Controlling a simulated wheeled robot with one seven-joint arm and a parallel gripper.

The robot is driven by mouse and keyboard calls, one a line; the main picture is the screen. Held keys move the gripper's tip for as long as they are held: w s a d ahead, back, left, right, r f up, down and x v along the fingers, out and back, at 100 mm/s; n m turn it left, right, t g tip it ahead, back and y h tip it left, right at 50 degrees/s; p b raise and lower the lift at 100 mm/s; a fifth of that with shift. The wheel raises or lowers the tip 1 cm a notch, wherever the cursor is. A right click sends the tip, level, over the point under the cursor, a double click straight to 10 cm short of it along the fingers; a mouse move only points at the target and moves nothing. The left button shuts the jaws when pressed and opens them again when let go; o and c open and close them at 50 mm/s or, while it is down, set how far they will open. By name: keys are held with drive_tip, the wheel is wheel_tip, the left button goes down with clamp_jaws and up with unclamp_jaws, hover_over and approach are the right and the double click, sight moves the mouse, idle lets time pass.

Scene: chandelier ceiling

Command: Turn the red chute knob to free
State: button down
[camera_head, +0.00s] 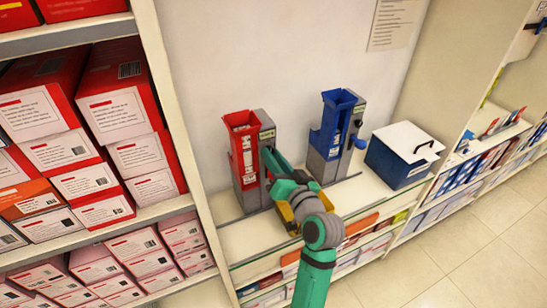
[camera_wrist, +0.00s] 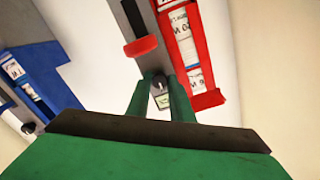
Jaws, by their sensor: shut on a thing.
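The red chute (camera_head: 243,150) is a tall red channel with white boxes in it, fixed to a grey upright housing (camera_head: 252,197). In the wrist view the red chute (camera_wrist: 188,50) shows at upper right. My gripper (camera_head: 268,152) reaches the housing's right side, near its top. In the wrist view my gripper (camera_wrist: 160,80) has its green fingers close on either side of a small dark grey knob (camera_wrist: 160,86), shut on it. A small pale green label (camera_wrist: 162,101) shows beside the knob. The knob's pointing direction is unclear. In the head view my fingers hide the knob.
A red bar (camera_wrist: 140,47) juts from the housing just beyond my fingertips. A blue box with a white lid (camera_head: 402,152) stands farther right. Shelves of red boxes (camera_head: 120,110) are at left.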

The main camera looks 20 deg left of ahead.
drive_tip(key=shift+d+n, duration=0.1)
drive_tip(key=shift+n, duration=0.5)
drive_tip(key=c, duration=1.6)
unclamp_jaws()
drive_tip(key=shift+o, duration=0.2)
drive_tip(key=v, duration=1.1)
